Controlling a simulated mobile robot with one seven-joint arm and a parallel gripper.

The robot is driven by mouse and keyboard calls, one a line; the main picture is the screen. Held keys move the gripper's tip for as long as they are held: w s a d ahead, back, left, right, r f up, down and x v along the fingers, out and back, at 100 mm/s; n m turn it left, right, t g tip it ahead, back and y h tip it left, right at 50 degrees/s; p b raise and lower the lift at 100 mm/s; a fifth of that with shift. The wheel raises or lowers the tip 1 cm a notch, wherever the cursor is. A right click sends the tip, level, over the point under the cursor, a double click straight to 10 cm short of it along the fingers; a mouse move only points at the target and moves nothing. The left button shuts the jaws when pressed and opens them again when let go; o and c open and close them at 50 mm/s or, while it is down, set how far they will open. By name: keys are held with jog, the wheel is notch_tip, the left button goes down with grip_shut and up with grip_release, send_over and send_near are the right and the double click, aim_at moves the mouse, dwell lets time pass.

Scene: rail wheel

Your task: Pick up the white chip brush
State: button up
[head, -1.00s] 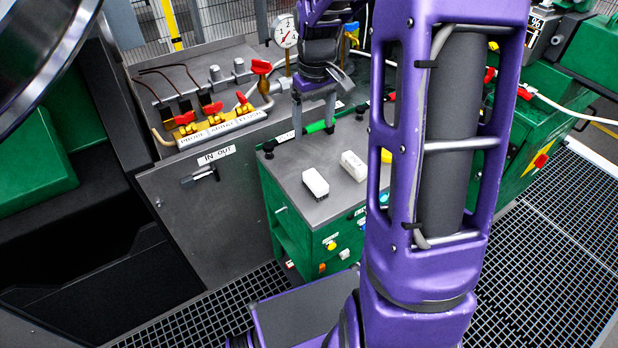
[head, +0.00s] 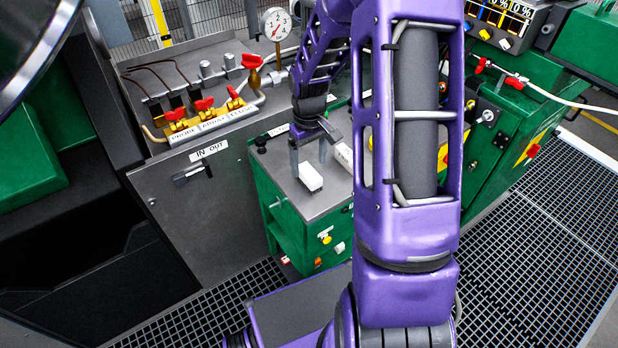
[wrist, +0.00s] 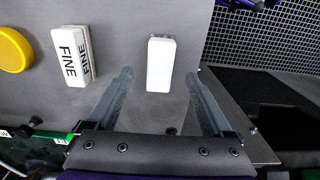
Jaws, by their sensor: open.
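The white chip brush (head: 310,178) is a plain white block lying on the grey top of the green cabinet, near its front edge. In the wrist view the brush (wrist: 160,64) is upright in the picture, centred between the fingers. My gripper (head: 308,166) is open and empty, pointing down at the brush. In the wrist view the gripper's fingertips (wrist: 159,73) appear either side of the brush's lower half, with gaps on both sides. I cannot tell whether the tips are level with the brush or above it.
A white block marked FINE (wrist: 73,55) lies left of the brush in the wrist view, with a round yellow thing (wrist: 14,50) beyond it. The cabinet top (head: 315,204) ends close to the brush. A grey panel with red-handled valves (head: 204,105) stands to the left.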

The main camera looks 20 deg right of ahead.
aim_at(309, 172)
notch_tip(309, 172, down, 4)
jog(key=shift+f, duration=0.25)
jog(key=shift+c, duration=0.3)
grip_shut()
